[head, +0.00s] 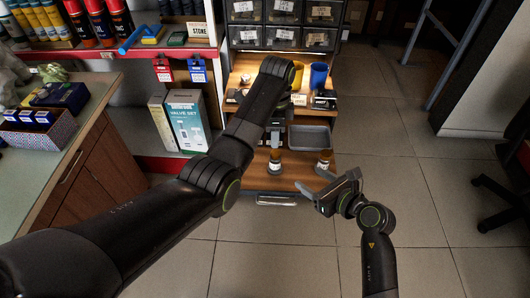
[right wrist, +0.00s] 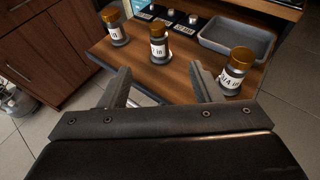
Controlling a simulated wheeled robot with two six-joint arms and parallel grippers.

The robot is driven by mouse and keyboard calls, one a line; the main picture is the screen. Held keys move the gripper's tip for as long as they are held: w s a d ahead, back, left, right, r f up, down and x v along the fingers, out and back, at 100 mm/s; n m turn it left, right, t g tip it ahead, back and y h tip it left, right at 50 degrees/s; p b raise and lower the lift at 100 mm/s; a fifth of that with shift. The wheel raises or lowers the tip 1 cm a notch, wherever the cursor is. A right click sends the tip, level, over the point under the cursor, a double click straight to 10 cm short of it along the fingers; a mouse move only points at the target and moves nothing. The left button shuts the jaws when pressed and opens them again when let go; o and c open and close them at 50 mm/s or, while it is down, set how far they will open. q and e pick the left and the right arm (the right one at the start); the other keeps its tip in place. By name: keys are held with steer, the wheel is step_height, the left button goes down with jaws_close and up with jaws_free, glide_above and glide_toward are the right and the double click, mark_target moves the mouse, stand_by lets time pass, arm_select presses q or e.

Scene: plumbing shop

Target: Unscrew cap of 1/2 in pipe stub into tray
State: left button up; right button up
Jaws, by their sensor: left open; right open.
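Three capped pipe stubs stand upright on the wooden shelf, each with a brass-coloured cap and a white label. In the right wrist view they are a left stub (right wrist: 116,30), a middle stub (right wrist: 158,46) and a right stub (right wrist: 232,76), whose label seems to read 3/4 in. The other sizes are not legible. The head view shows two stubs, (head: 275,167) and (head: 324,165); my left arm hides the third. The grey tray (right wrist: 265,48) lies behind the right stub.
Behind the tray stand a blue cup (head: 318,76) and small dark items on the upper shelf. Drawer bins (head: 285,25) rise at the back. A counter (head: 75,130) and a valve set box (head: 187,122) are at left.

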mark_target(279, 161)
steer(key=x, duration=1.7)
steer(key=shift+s+a+f, duration=0.15)
steer(key=shift+f, duration=0.25)
steer(key=shift+g, duration=0.3)
jaws_close()
